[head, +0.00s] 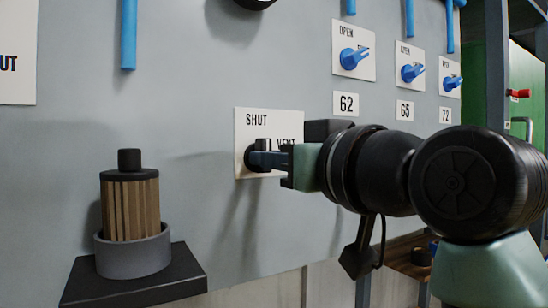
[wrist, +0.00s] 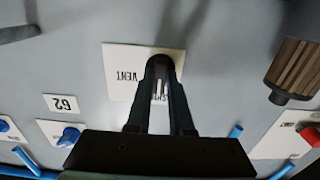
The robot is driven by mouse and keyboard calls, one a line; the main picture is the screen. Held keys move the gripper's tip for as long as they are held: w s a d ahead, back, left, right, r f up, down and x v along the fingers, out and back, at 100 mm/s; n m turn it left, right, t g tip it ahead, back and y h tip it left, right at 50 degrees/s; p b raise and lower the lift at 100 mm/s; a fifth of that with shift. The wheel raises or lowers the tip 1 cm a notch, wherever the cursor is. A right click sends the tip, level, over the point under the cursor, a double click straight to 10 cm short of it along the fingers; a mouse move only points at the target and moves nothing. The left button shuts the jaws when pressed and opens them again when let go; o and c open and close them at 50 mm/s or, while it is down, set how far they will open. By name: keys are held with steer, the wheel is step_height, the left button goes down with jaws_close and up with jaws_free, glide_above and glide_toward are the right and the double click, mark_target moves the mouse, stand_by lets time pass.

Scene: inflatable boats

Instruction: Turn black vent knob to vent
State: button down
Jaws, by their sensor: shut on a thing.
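My gripper (head: 268,158) reaches in from the right in the head view. Its two dark fingers (wrist: 161,85) are shut on the knob, one on each side. The fingers hide much of the knob, so I cannot tell which label it points to. My gripper also partly covers the word VENT in the head view.
Several blue valve knobs (head: 354,58) on white plates are on the panel up and to the right. A ribbed brown cylinder (head: 131,207) in a grey cup stands on a black shelf (head: 135,280) at lower left. Blue pipes (head: 129,35) hang above.

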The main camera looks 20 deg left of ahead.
steer(key=shift+m, duration=0.3)
steer(key=shift+m+p, duration=2.25)
steer(key=shift+m, duration=4.35)
steer(key=c, duration=0.8)
jaws_free()
steer(key=shift+d, duration=0.1)
steer(key=b+v, duration=0.6)
steer(key=v, duration=0.7)
